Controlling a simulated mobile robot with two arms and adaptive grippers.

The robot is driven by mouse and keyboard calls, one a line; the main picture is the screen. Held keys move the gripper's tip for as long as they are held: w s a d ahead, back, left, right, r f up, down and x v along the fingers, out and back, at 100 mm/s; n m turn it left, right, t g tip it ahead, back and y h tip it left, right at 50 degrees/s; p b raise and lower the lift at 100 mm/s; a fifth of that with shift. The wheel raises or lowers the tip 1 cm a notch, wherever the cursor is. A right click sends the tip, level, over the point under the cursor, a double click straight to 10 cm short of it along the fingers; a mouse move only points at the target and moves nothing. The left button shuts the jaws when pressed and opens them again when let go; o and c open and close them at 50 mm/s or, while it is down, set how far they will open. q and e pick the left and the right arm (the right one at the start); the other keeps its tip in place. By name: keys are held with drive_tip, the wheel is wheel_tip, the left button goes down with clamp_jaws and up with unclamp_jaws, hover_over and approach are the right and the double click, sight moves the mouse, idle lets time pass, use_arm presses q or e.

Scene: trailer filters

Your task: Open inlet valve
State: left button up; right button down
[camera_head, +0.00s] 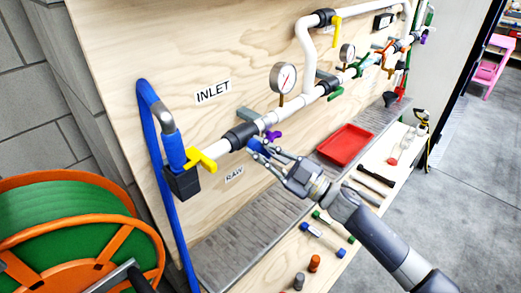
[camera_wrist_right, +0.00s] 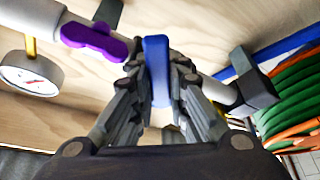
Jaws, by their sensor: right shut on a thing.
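A white pipe (camera_head: 218,147) runs along the wooden panel below the INLET label (camera_head: 213,92). Near its left end is a valve with a yellow handle (camera_head: 201,160). To the right of it is a blue valve handle (camera_head: 256,147), then a purple handle (camera_head: 273,135). My right gripper (camera_head: 266,153) is at the blue handle. In the right wrist view, its fingers (camera_wrist_right: 158,85) are shut on the blue handle (camera_wrist_right: 157,68), with the purple handle (camera_wrist_right: 95,40) to the left. The yellow handle is mostly hidden behind a finger there. My left gripper is not in view.
A pressure gauge (camera_head: 283,78) stands above the pipe. A blue hose (camera_head: 158,170) hangs at the left, beside a green hose reel (camera_head: 70,225). A red tray (camera_head: 345,144) and several small parts lie on the bench below. Open floor (camera_head: 440,200) is at the right.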

drive_tip(key=c, duration=1.5)
unclamp_jaws()
drive_tip(key=shift+c, duration=0.2)
drive_tip(key=v, duration=1.2)
